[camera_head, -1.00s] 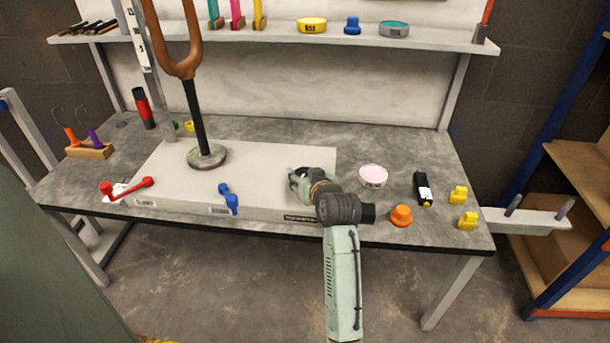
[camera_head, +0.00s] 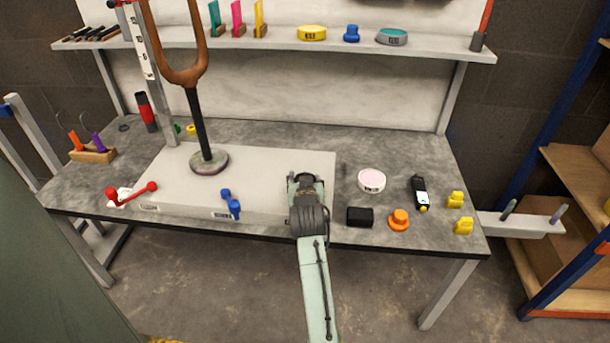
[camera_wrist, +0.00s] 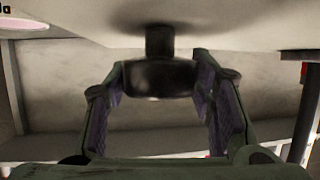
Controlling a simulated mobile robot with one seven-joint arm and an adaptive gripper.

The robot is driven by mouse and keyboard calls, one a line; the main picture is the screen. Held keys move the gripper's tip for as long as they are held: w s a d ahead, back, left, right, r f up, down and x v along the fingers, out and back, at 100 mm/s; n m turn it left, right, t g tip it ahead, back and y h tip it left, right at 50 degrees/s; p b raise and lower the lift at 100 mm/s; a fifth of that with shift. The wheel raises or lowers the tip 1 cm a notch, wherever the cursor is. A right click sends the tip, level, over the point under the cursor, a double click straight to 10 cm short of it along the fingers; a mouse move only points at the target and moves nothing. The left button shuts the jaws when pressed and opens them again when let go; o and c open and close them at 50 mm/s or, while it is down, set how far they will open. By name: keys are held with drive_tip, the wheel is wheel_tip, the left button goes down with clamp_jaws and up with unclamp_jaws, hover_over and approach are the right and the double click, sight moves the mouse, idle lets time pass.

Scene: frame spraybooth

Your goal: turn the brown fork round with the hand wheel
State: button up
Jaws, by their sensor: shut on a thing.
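The brown fork (camera_head: 187,70) stands upright on a black post (camera_head: 199,122) with a round mottled base (camera_head: 209,162) on a low pale box (camera_head: 265,170). Its two prongs run up out of the top of the head view. My gripper (camera_head: 304,182) is low at the right end of this box, away from the fork. In the wrist view, my gripper (camera_wrist: 160,72) has its fingers on both sides of a dark round hand wheel (camera_wrist: 155,80) on a short stem, shut on it.
Right of my arm are a black block (camera_head: 360,217), an orange knob (camera_head: 399,219), a pink-topped tin (camera_head: 371,181) and a black device (camera_head: 419,193). A loaded shelf (camera_head: 280,43) spans the back.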

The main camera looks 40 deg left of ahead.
drive_tip(key=m+t+h, duration=0.1)
drive_tip(key=m+h, duration=0.1)
drive_tip(key=m+t+h, duration=0.1)
drive_tip(key=m+h, duration=0.1)
drive_tip(key=shift+s+a+f+m+t+h, duration=0.1)
drive_tip(key=shift+a+m+t+h, duration=0.05)
drive_tip(key=shift+m+t+h, duration=0.2)
drive_tip(key=m+h+b, duration=0.3)
drive_tip(key=m+h, duration=0.2)
drive_tip(key=h, duration=0.2)
drive_tip(key=shift+m+b, duration=0.3)
drive_tip(key=shift+m, duration=0.05)
drive_tip(key=shift+d, duration=0.2)
drive_tip(key=o, duration=1.1)
drive_tip(key=shift+o, duration=0.2)
wheel_tip(320, 180, up, 10)
drive_tip(key=shift+r, duration=0.1)
